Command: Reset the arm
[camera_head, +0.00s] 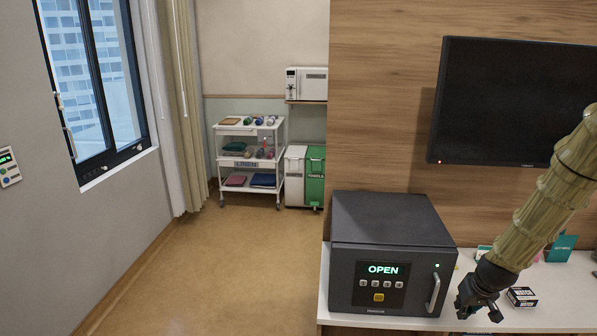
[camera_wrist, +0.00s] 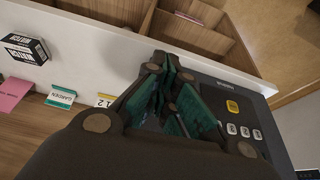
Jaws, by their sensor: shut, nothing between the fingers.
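My gripper (camera_head: 480,305) hangs at the lower right of the head view, at the end of my sleeved arm, above the white desk top (camera_head: 562,285). It is beside the right front of a dark grey safe (camera_head: 392,222) and close to the safe's handle (camera_head: 434,292). In the wrist view my gripper (camera_wrist: 172,65) has its fingers closed together with nothing between them. The safe's front panel (camera_wrist: 228,112) shows to the right of the fingers there. The safe's display reads OPEN in the head view, and its door looks flush with the body.
A small black-and-white box (camera_head: 522,297) lies on the desk right of my gripper; it also shows in the wrist view (camera_wrist: 24,48). A wall screen (camera_head: 512,100) hangs above. Open wooden compartments (camera_wrist: 200,35) lie below the desk edge. A trolley (camera_head: 250,160) stands far back; the floor left is clear.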

